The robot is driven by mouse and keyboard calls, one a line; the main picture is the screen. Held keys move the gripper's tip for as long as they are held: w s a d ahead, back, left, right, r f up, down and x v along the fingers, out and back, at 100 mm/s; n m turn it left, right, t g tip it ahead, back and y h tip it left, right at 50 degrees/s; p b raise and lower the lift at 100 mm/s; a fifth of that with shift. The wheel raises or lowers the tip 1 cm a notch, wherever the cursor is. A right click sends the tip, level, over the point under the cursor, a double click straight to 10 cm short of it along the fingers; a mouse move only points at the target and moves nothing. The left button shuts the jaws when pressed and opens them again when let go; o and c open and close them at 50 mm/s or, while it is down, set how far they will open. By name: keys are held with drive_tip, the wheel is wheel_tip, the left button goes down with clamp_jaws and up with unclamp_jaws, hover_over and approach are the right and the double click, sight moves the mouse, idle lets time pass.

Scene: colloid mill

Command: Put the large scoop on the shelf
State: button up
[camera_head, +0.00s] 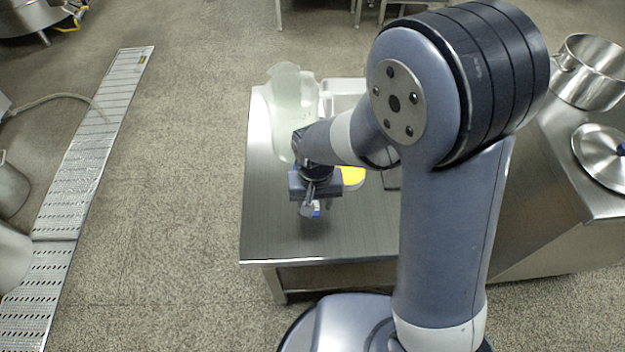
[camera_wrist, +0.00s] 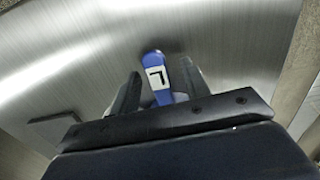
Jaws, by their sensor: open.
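The large scoop shows in the wrist view as a blue handle (camera_wrist: 156,64) with a white label marked "L". It lies on a brushed steel table top (camera_wrist: 85,60). Its scoop end is hidden behind my gripper body. My gripper (camera_wrist: 161,84) is open, with one finger on each side of the handle. I cannot tell whether the fingers touch it. In the head view my gripper (camera_head: 309,206) is low over the table (camera_head: 270,225), and a bit of the blue and white handle (camera_head: 316,210) shows beside it. I cannot make out a shelf for certain.
A tall translucent vessel (camera_head: 287,100) stands at the table's back left, beside a white container (camera_head: 345,92). A yellow object (camera_head: 352,178) lies behind my gripper. A steel pot (camera_head: 590,75) and a lid (camera_head: 603,155) are on the right. The table's front left is clear.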

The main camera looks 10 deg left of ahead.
drive_tip(key=shift+f, duration=0.5)
clamp_jaws()
